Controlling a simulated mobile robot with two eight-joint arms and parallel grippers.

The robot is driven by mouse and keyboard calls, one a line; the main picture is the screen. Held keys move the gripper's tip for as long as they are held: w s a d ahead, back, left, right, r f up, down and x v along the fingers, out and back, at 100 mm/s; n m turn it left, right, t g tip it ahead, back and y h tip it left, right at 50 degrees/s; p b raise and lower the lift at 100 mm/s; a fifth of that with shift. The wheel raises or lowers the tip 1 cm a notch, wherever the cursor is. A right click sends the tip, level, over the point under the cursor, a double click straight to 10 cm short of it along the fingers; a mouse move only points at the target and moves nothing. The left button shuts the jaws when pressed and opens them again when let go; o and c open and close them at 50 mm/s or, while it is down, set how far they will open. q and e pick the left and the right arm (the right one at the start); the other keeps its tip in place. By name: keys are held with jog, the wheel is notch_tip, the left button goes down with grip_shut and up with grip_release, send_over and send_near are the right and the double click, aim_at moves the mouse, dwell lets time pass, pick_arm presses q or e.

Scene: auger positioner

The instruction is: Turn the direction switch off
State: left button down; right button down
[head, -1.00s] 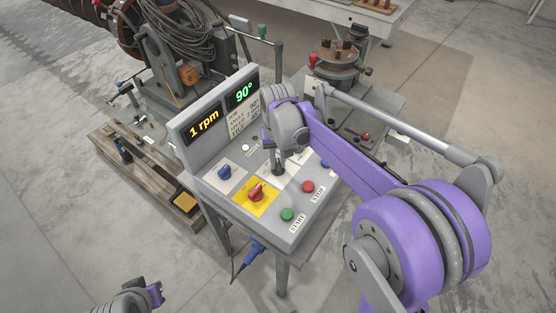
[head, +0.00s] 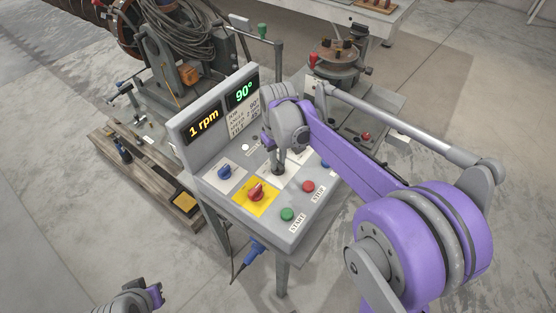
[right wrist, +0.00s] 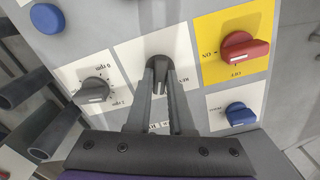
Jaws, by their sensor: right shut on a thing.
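The direction switch (right wrist: 160,74) is a dark knob on a white plate in the middle of the sloped control panel, seen in the right wrist view. A label like "REV" shows beside it, partly covered by a finger. My right gripper (right wrist: 160,76) is shut on this knob, one finger on each side. In the head view my right gripper (head: 278,168) reaches down to the panel and hides most of the switch. My left gripper (head: 155,294) is at the lower left edge, away from the panel; its jaws are not clear.
The panel carries a red knob (head: 256,192) on a yellow plate, a blue knob (head: 224,172), a green START button (head: 287,214) and a red STOP button (head: 308,187). Displays (head: 204,124) read 1 rpm and 90°. A small grey knob (right wrist: 92,90) is beside the switch.

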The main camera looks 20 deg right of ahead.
jog(key=shift+n, duration=2.2)
jog(key=c, duration=0.8)
grip_release()
jog(key=shift+r, duration=0.1)
notch_tip(320, 180, up, 11)
jog(key=shift+f, duration=0.2)
